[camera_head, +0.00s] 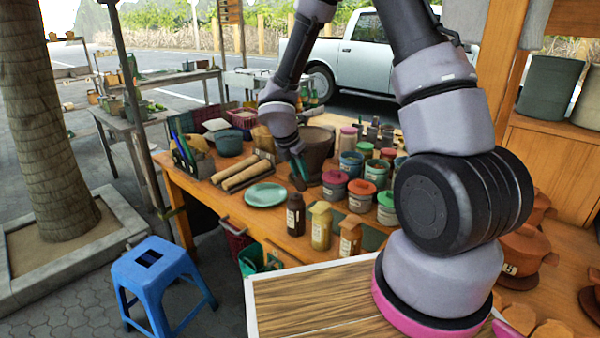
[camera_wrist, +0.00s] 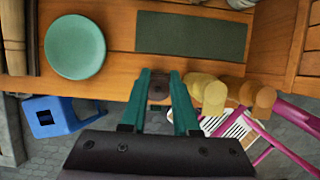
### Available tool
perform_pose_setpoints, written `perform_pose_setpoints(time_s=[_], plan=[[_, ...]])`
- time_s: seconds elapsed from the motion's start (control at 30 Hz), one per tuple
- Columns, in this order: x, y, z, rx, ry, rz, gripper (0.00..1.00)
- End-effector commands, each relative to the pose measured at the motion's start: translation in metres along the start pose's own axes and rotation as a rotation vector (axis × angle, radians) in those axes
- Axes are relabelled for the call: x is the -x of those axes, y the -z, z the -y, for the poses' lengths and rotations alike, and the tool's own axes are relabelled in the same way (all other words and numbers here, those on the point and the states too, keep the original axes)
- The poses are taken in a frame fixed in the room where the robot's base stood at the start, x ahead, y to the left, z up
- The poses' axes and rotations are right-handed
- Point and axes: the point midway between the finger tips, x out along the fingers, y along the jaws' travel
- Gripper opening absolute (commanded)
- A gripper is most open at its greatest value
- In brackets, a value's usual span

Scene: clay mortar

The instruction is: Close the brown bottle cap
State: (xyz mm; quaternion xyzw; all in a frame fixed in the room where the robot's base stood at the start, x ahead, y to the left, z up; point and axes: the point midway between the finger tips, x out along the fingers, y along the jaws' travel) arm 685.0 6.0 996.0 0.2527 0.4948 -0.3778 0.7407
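The dark brown bottle (camera_head: 296,218) stands upright near the front edge of the wooden table, with a pale label on its side. In the wrist view its brown round top (camera_wrist: 159,90) shows between my two teal fingers. I cannot tell whether its cap is open or closed. My gripper (camera_head: 299,172) points down over the table, above and behind the bottle in the head view. In the wrist view my gripper (camera_wrist: 158,76) is open, with its fingers apart and no visible hold on the bottle.
A yellowish bottle (camera_head: 320,228) and a tan bottle (camera_head: 349,238) stand to the right of the brown one. A green plate (camera_head: 265,195) lies to its left. A clay mortar (camera_head: 319,145) and several lidded jars (camera_head: 361,190) stand behind. A dark green mat (camera_wrist: 190,35) lies flat.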

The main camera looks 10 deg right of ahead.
Motion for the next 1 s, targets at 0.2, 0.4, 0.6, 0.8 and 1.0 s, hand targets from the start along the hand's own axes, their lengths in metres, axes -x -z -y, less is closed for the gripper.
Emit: perform_pose_setpoints(time_s=[0.2, 0.4, 0.6, 0.8, 1.0], plan=[[0.000, 0.000, 0.000, 0.000, 0.000, 0.001, 0.00], [0.002, 0.003, -0.001, 0.004, -0.001, 0.031, 0.00], [0.004, 0.012, -0.001, 0.009, -0.002, 0.124, 0.00], [0.005, 0.024, -0.001, 0.012, -0.002, 0.282, 0.00], [0.004, 0.038, -0.001, 0.011, -0.002, 0.472, 0.00]])
